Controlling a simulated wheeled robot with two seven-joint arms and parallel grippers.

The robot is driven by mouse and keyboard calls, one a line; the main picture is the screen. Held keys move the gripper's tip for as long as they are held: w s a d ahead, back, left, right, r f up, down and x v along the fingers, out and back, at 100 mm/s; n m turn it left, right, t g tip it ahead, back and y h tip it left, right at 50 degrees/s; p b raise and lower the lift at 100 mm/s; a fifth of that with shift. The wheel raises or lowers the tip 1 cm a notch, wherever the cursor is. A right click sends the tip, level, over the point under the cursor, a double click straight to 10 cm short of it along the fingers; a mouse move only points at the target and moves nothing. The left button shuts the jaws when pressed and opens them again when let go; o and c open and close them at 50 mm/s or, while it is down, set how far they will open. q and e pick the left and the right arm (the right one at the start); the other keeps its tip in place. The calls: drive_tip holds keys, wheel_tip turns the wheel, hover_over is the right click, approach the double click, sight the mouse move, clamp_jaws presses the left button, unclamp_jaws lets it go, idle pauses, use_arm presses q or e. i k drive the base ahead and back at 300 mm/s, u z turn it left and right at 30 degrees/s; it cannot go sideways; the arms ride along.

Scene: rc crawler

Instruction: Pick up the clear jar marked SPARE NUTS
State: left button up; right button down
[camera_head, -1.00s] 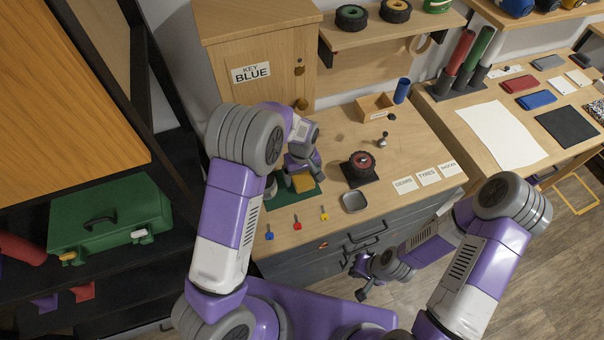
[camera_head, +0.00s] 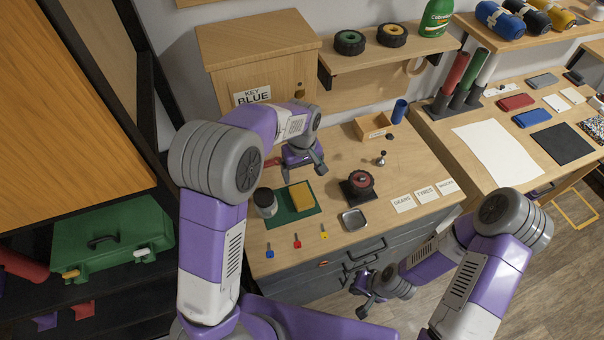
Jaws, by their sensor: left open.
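A small clear jar with a dark lid (camera_head: 265,203) stands upright on the workbench at the left edge of a green mat. Its marking is too small to read. My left gripper (camera_head: 304,171) is open and empty above the bench, behind and to the right of the jar and apart from it. My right gripper (camera_head: 362,298) hangs low in front of the drawers, away from the jar. Its fingers are too small to judge.
The key cabinet (camera_head: 258,65) stands behind my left arm.

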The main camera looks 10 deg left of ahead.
sight(268, 213)
drive_tip(key=k, duration=1)
